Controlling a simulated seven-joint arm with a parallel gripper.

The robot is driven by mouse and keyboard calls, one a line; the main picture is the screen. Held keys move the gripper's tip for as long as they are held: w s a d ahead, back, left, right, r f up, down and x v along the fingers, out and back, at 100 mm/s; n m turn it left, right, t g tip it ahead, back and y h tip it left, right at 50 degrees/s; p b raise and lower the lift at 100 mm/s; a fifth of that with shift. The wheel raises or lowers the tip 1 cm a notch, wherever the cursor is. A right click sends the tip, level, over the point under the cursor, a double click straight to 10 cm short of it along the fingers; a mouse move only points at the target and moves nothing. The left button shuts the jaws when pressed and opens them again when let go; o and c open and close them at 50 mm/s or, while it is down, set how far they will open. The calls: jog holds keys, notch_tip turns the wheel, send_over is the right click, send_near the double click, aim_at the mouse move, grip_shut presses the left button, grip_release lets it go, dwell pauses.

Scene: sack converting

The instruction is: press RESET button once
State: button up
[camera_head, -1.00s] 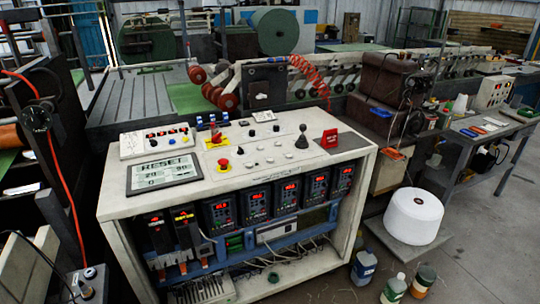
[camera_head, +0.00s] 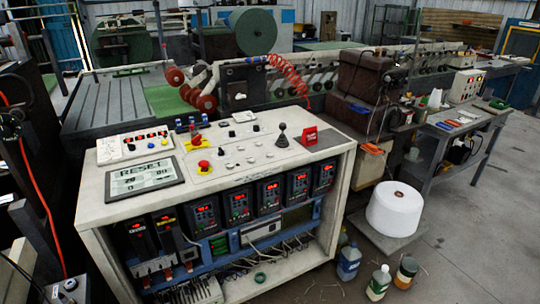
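A white control console (camera_head: 225,180) stands in front of me. A grey screen (camera_head: 142,178) at its left end reads RESET above some small numbers. Several small white buttons (camera_head: 240,152) are at the middle of the top. I cannot read which button is marked RESET. My gripper is not in view.
A black joystick (camera_head: 282,135) and a red sign (camera_head: 309,136) stand up from the console's right part. A white spool (camera_head: 394,210) and several bottles (camera_head: 378,283) are on the floor to the right. The grey floor farther right is open.

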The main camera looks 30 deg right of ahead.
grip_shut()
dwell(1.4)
